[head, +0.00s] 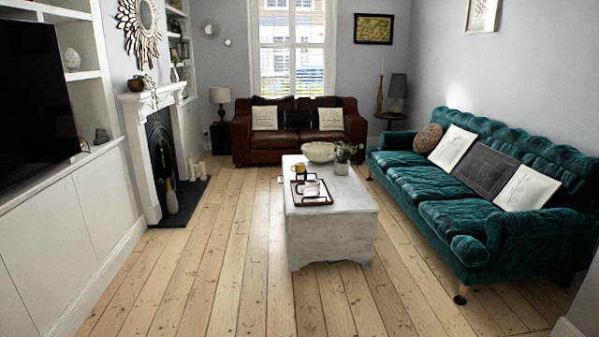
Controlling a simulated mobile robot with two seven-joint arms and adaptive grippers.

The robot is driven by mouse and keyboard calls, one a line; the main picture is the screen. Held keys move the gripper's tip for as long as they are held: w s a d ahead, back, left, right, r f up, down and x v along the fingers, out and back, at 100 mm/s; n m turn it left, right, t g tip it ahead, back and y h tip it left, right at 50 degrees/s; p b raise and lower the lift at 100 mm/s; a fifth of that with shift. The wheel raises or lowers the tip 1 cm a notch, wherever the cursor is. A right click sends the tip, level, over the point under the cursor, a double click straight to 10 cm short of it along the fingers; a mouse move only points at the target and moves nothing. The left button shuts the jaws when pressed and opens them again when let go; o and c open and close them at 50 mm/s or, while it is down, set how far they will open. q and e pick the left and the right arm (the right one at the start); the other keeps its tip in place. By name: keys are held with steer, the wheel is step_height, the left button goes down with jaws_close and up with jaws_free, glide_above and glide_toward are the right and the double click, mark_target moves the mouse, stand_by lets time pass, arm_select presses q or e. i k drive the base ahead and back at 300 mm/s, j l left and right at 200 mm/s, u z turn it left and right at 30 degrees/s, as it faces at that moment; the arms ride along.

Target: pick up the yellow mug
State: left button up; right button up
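A small yellow mug (300,169) stands on the white wooden chest (330,222) in the middle of the room. It is near the chest's left edge, just behind a dark-rimmed tray (312,201). It looks partly dark, and its handle is too small to make out. The chest is some way ahead of me across the floor. Neither of my grippers shows in the head view.
The chest also bears a wide pale bowl (319,151) and a potted plant (342,157). A green sofa (430,185) stands on the right, a brown sofa (262,147) at the back, a fireplace (143,150) on the left. The floorboards (215,270) before the chest are clear.

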mark_target(300, 167)
steer(key=i+u, duration=0.35)
steer(key=i, duration=2.8)
steer(key=i+u, duration=0.3)
steer(key=i, duration=0.55)
steer(key=i+l+u, duration=0.1)
steer(key=i+u, duration=0.2)
steer(key=i, duration=0.55)
steer(key=i+z, duration=0.5)
steer(key=i+j+z, duration=0.1)
steer(key=i+z, duration=0.4)
steer(key=i+j+z, duration=0.45)
steer(key=i+l, duration=0.05)
steer(key=l, duration=0.05)
